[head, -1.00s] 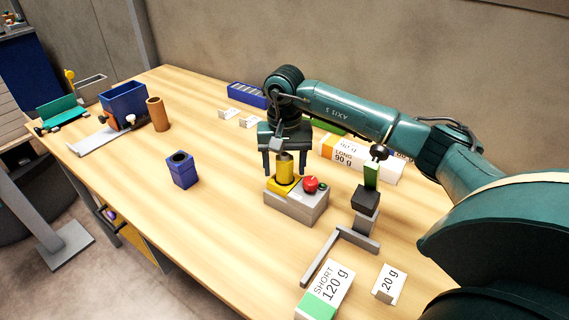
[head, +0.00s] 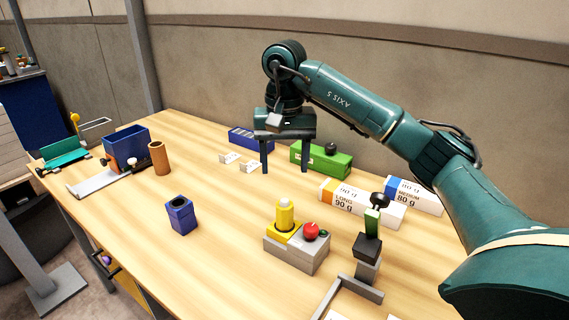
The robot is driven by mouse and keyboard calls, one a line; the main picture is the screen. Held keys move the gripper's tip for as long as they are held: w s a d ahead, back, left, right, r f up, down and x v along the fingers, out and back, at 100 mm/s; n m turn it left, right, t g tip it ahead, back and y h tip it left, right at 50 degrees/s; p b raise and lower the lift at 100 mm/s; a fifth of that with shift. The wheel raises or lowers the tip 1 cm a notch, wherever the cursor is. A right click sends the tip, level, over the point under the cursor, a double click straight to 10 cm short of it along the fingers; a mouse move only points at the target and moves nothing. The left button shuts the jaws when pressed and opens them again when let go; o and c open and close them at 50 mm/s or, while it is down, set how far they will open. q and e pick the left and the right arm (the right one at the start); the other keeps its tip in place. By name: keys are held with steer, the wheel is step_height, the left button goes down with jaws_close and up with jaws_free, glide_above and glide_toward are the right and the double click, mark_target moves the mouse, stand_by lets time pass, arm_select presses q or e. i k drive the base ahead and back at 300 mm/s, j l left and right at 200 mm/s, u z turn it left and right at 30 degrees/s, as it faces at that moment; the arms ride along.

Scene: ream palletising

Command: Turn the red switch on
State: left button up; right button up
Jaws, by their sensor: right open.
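The red switch (head: 311,231) is a round red knob on top of a grey box (head: 291,254). A yellow cylinder (head: 285,214) with a pale top stands on a yellow plate on the same box, left of the knob. Which way the knob is turned is too small to tell. My left gripper is not in view.
A dark stand with a green lever (head: 372,222) is right of the box. Behind are a green case (head: 320,160) and labelled ream boxes (head: 360,203). A blue holder (head: 180,215) and brown cylinder (head: 158,158) stand left. The table between is clear.

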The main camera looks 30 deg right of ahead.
mark_target(311, 230)
steer(key=k+j, duration=0.8)
steer(key=k, duration=0.05)
